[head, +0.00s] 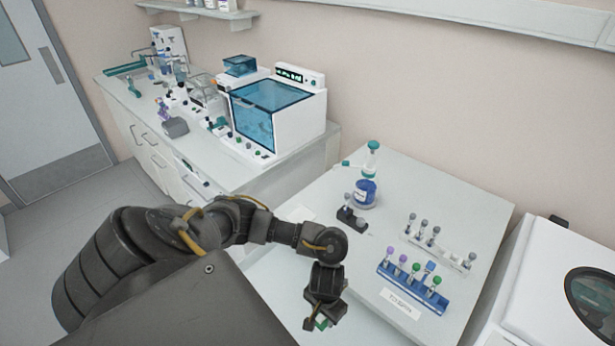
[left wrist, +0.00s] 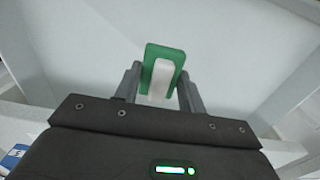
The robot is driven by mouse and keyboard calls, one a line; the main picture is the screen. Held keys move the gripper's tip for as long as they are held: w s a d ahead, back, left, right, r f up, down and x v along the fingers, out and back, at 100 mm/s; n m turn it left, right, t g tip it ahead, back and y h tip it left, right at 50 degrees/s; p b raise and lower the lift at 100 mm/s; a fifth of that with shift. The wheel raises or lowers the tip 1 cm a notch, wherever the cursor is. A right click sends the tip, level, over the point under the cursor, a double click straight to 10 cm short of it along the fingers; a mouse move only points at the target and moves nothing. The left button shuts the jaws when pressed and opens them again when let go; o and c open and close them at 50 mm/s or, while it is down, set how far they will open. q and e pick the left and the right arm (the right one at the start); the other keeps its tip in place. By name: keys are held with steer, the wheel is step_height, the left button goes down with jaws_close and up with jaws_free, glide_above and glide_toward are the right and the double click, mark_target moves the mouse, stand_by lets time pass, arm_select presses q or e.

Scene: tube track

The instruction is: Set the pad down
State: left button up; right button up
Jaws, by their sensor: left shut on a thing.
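My left gripper (left wrist: 158,88) is shut on the pad (left wrist: 166,58), a green block with a white strip along it, held between its two fingers. In the head view the left gripper (head: 322,310) is at the lower middle, by the front of the white table (head: 365,290). A small part of the green pad (head: 321,324) shows below the gripper there; the rest is hidden. I cannot tell whether the pad touches any surface. My right gripper does not show.
A blue tube rack (head: 412,290) with several capped tubes stands right of the gripper, with a paler rack (head: 440,252) behind it. A white machine (head: 550,290) is at the right.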

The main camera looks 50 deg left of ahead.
arm_select(q)
steer(key=b, duration=0.6)
glide_above(303, 308)
steer(key=d, duration=0.2)
step_height(303, 308, down, 7)
steer(key=shift+a+r, duration=0.15)
steer(key=shift+r, duration=0.05)
steer(key=shift+a+f, duration=0.3)
steer(key=shift+a, duration=0.1)
steer(key=f, duration=0.3)
steer(key=shift+a+f+b, duration=0.35)
steer(key=shift+a, duration=0.05)
steer(key=shift+f, duration=0.15)
steer(key=o, duration=0.9)
steer(key=shift+f, duration=0.15)
steer(key=shift+o, duration=0.2)
